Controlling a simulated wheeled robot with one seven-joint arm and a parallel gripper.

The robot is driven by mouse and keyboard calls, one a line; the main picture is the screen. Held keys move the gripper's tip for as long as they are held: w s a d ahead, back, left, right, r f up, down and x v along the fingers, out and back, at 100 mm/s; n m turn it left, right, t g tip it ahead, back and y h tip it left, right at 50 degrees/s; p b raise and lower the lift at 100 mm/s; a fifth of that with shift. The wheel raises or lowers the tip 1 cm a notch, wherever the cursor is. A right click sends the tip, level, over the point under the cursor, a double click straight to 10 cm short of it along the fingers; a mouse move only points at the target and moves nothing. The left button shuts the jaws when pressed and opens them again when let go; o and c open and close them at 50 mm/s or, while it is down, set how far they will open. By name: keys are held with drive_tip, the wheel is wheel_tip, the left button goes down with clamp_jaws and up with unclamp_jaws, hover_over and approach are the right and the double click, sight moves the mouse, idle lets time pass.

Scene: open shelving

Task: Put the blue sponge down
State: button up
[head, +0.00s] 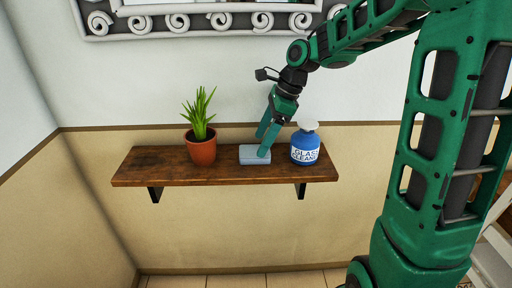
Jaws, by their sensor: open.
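The blue sponge (249,158) is a pale grey-blue block lying flat on the brown wooden shelf (150,172), near its front edge and right of the middle. My gripper (264,144) comes down from the upper right, with its green fingers pointing down at the sponge. The fingers are apart. One fingertip overlaps the right part of the sponge in the picture and the other is behind it. I cannot tell if either finger touches it.
A potted green plant (202,147) stands left of the sponge. A blue glass cleaner bottle (305,147) with a white top stands close on the right. A mirror with a scrolled frame (190,22) hangs above. The shelf's left end is clear.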

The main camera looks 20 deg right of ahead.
drive_tip(key=v, duration=0.6)
drive_tip(key=shift+d+r, duration=0.2)
drive_tip(key=shift+r, duration=0.15)
drive_tip(key=shift+s, duration=0.1)
drive_tip(key=s+d+f+n+t+h, duration=0.1)
drive_tip(key=s+f+n+t+h, duration=0.15)
drive_tip(key=s+n, duration=0.6)
drive_tip(key=s+f+n+t+h, duration=0.15)
drive_tip(key=s+f+n, duration=0.25)
drive_tip(key=n, duration=0.9)
drive_tip(key=s+d+f+m+g, duration=0.1)
drive_tip(key=s+d+m+g, duration=0.1)
drive_tip(key=s+d, duration=0.3)
drive_tip(key=s+d+f+m+g, duration=0.1)
drive_tip(key=s+d+m+g, duration=0.2)
drive_tip(key=s, duration=0.9)
drive_tip(key=d+m, duration=0.1)
drive_tip(key=d, duration=0.2)
drive_tip(key=shift+d+g, duration=0.3)
drive_tip(key=shift+d, duration=0.05)
